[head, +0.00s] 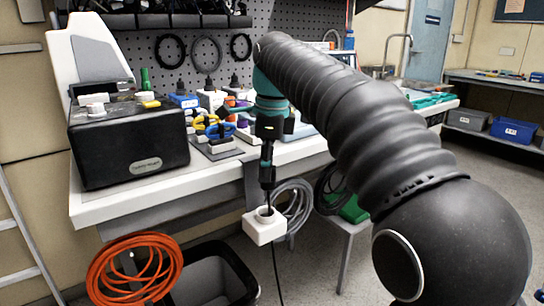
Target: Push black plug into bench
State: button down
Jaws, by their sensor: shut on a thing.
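My gripper (267,178) points straight down in front of the bench's front edge. It is shut on a slim black piece, apparently the black plug (268,200), whose outline is hard to separate from the dark fingers. Directly below is a white block (264,231) with a round raised collar and an opening on top. The lower end of the black piece reaches the collar; I cannot tell how deep it sits. A thin black cable hangs below the block. The bench (145,200) has a white top and stands behind and to the left.
A black box-shaped device (130,145) and several small coloured connectors stand on the bench. Grey cable loops (293,205) hang behind the white block. Open floor lies to the right.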

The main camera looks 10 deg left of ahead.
aim_at(263, 187)
jog(key=shift+w+f, duration=0.1)
jog(key=shift+w, duration=0.05)
jog(key=shift+f+b, duration=0.35)
jog(key=shift+f, duration=2.05)
jog(key=shift+a+p, duration=0.3)
jog(key=shift+p, duration=0.1)
jog(key=shift+f+b, duration=0.7)
jog(key=shift+f, duration=0.85)
jog(key=c, duration=0.8)
grip_release()
jog(key=shift+o, duration=0.2)
jog(key=shift+r, duration=0.1)
